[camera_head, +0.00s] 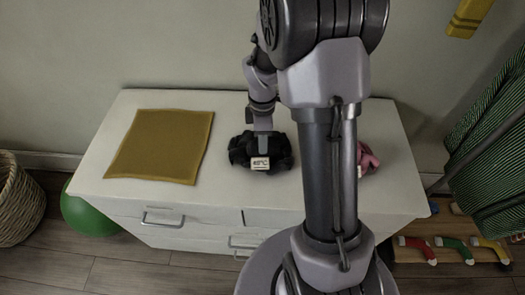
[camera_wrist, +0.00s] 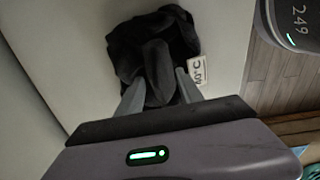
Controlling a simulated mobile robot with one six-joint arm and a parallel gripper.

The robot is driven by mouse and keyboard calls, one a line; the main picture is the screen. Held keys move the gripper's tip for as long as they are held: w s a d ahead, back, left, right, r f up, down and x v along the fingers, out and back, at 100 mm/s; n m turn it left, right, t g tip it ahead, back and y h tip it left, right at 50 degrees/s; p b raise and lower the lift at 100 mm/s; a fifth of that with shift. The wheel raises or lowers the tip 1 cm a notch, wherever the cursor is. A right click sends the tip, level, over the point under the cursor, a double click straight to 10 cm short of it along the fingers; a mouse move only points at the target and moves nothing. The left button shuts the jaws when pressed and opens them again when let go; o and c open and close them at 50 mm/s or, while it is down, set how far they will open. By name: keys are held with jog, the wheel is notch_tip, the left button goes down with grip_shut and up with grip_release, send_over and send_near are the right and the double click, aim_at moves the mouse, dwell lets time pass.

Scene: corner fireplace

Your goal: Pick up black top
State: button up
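The black top (camera_head: 240,150) lies crumpled in a heap on the white dresser, with a white printed tag on its front side. It also shows in the wrist view (camera_wrist: 125,45), with its tag to the right. My gripper (camera_head: 263,148) points down at the top from above, one grey finger showing in front of the cloth. In the wrist view my gripper (camera_wrist: 160,82) has its two fingers apart, on either side of a raised fold of the black cloth. The fingertips are partly hidden in the cloth, so firm contact is not clear.
A mustard cloth (camera_head: 160,146) lies flat on the left of the white dresser (camera_head: 225,105). A pink item (camera_head: 368,160) is partly hidden behind my arm. A green ball (camera_head: 88,212) and wicker basket (camera_head: 18,205) stand left; a striped green item (camera_head: 490,150) stands right.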

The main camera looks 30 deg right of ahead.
grip_shut()
dwell(1.2)
